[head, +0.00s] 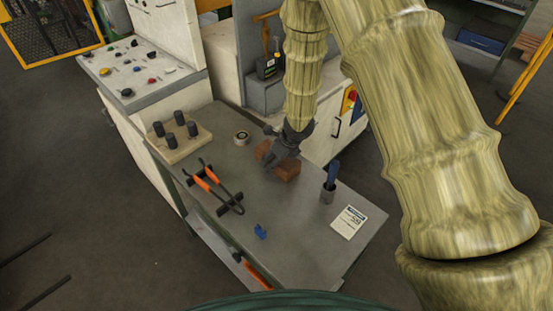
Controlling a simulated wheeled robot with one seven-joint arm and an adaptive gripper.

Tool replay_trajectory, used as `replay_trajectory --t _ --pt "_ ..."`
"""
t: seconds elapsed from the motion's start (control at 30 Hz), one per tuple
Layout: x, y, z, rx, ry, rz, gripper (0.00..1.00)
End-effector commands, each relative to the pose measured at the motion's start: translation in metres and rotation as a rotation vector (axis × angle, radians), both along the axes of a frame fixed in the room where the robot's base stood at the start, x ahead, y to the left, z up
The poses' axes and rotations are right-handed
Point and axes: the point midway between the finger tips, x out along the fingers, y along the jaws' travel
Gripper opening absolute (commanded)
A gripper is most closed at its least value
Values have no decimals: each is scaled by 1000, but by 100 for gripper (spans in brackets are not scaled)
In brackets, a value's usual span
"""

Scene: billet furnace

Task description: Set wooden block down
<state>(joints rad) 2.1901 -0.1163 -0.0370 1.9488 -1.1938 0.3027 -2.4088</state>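A reddish-brown wooden block (288,171) is at the middle of the grey worktable (220,118). A brown part of the same colour also shows on the far left side of my gripper. The gripper hides the middle, and I take both parts as one block. My dark gripper (274,160) points down across the block's middle, with its fingers around it. It looks shut on the block, though the fingertips are small and partly hidden. The block is at or just above the tabletop; I cannot tell whether it touches.
A tape roll (242,137) and a board with several dark pegs (174,133) are left of the block. Orange-handled tongs (222,190) lie on a rack. A cup with a blue-handled tool (329,186), a paper card (348,222) and a small blue item (260,231) are nearer the front.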

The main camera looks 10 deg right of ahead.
Motion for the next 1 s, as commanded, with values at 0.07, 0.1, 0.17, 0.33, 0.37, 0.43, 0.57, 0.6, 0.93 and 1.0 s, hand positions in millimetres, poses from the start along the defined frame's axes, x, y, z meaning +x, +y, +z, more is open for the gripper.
replay_trajectory --t 0.07,0.1,0.17,0.33,0.37,0.43,0.57,0.6,0.93,1.0 --pt "0 0 0 0 0 0 84" --pt "0 0 0 0 0 0 84" --pt "0 0 0 0 0 0 84" --pt "0 0 1 0 0 0 84" --pt "0 0 1 1 -1 0 84" --pt "0 0 4 1 -1 -1 84" --pt "-2 -2 11 0 -2 0 84" --pt "-3 -3 15 0 -2 0 84" --pt "-18 -13 57 0 -2 0 84" --pt "-21 -15 68 0 -2 1 84"
